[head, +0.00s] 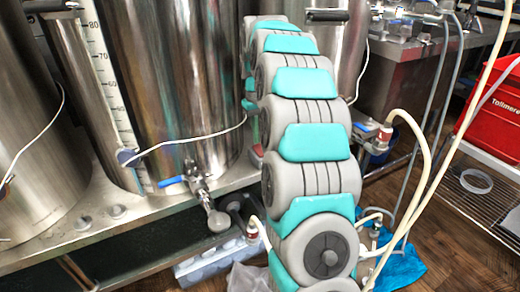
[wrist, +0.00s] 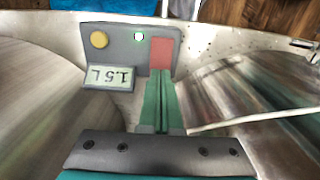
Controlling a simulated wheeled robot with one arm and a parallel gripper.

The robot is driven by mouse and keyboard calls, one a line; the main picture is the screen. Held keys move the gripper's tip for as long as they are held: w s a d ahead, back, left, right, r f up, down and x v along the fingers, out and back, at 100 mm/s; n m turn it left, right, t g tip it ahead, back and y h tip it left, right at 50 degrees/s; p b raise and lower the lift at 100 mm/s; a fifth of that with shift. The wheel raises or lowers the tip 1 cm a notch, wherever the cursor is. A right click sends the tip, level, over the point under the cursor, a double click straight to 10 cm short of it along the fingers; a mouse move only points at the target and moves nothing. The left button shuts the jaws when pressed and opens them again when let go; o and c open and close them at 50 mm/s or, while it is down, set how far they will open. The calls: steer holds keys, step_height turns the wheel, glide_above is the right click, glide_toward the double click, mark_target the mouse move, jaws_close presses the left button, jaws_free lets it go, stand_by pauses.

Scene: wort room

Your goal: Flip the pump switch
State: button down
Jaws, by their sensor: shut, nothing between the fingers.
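In the wrist view a small grey control panel (wrist: 118,62) stands between two shiny metal vessels. In the head view my arm hides the gripper and the panel.
Large steel kettles (head: 165,75) stand on a metal bench (head: 80,230) at left, with a blue-handled valve (head: 190,182). Hoses (head: 435,150) hang at right, near a red crate (head: 492,118). In the wrist view the metal vessel at right (wrist: 265,95) lies close beside the fingers.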

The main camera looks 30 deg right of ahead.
mark_target(258, 147)
steer(key=shift+f, duration=0.3)
steer(key=shift+f, duration=0.3)
steer(key=shift+f, duration=0.35)
steer(key=shift+r, duration=0.15)
steer(key=shift+r+p, duration=1.1)
steer(key=shift+r, duration=1.8)
